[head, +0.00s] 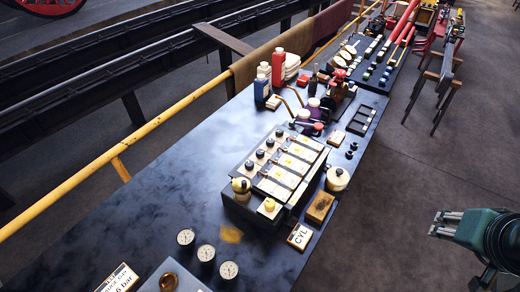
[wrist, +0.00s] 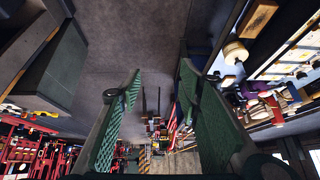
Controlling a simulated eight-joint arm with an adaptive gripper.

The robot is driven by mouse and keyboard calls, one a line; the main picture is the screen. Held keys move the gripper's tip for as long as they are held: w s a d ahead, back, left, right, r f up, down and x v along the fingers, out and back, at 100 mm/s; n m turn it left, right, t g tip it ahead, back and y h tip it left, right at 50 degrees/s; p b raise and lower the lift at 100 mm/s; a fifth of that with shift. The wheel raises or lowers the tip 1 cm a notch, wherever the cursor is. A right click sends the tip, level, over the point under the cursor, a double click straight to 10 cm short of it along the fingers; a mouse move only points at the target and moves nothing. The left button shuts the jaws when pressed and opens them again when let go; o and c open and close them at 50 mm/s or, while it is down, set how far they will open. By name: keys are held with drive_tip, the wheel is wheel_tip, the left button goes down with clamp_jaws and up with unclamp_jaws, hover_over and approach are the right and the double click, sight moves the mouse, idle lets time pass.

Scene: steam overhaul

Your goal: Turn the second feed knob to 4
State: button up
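A dark box (head: 236,200) with pale plates on top stands on the bench in the head view. A row of black knobs (head: 260,153) runs along its left side. Their markings are too small to read, so I cannot tell which is the second or where it points. My gripper (head: 440,224) is at the lower right of the head view, over the floor, well to the right of the box. In the wrist view my gripper (wrist: 160,72) shows two green pads spread apart with nothing between them. Part of the pale-plated box top (wrist: 290,58) shows at the right there.
Several gauges (head: 206,253) lie in front. Bottles (head: 278,66) stand behind. A yellow rail (head: 150,125) runs along the left. Floor between gripper and bench is clear.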

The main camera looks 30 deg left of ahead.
drive_tip(key=w+a+r+g+y+p, duration=0.1)
drive_tip(key=w+a+r, duration=0.1)
drive_tip(key=w+a, duration=0.35)
drive_tip(key=w+a+r+g+p, duration=0.1)
drive_tip(key=w+a+r+p, duration=0.15)
drive_tip(key=a, duration=0.55)
drive_tip(key=g+h+p, duration=0.1)
drive_tip(key=g+p, duration=0.3)
drive_tip(key=p, duration=0.1)
approach(260, 152)
drive_tip(key=shift+w+d+f+n, duration=0.25)
drive_tip(key=shift+w+f+n, duration=0.05)
drive_tip(key=shift+w, duration=0.2)
drive_tip(key=shift+s+a+f+g, duration=0.25)
drive_tip(key=shift+a+f+g, duration=0.05)
drive_tip(key=shift+a, duration=0.1)
drive_tip(key=shift+f, duration=0.15)
drive_tip(key=shift+f+p, duration=0.35)
drive_tip(key=shift+f, duration=3.4)
